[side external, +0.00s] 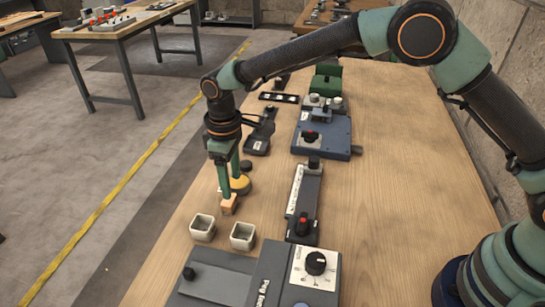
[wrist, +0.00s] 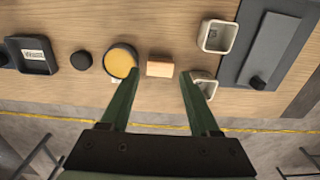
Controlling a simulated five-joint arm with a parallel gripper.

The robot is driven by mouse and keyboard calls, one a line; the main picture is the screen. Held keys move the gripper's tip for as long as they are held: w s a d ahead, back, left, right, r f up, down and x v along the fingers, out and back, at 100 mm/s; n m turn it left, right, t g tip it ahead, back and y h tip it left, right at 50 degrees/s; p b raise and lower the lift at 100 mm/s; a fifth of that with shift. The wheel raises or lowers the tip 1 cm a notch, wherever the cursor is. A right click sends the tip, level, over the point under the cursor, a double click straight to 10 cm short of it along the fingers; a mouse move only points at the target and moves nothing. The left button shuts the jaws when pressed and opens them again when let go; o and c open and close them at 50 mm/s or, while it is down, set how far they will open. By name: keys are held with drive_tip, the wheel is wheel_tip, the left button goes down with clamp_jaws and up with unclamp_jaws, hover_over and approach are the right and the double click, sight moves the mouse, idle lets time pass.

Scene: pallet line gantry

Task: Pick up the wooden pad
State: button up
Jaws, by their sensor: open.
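The wooden pad (side external: 229,205) is a small light-brown block standing on the wooden table near its left edge. In the wrist view the pad (wrist: 160,66) lies between and just beyond the two fingertips. My gripper (side external: 228,192) points down over the pad with its green fingers apart. In the wrist view my gripper (wrist: 160,75) is open, with bare space on both sides of the pad. The fingers partly cover the pad in the side view, and I cannot tell whether they touch it.
A yellow-topped round part (wrist: 121,62) sits close beside the pad, near the left finger. A small black round part (wrist: 81,61) is farther left. Two white square cups (side external: 203,227) (side external: 242,236) stand near the pad. A grey control box (side external: 315,265) is at the front. The table's right side is clear.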

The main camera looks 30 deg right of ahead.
sight(233, 200)
drive_tip(key=shift+a+f, duration=0.1)
drive_tip(key=shift+f, duration=2.95)
clamp_jaws()
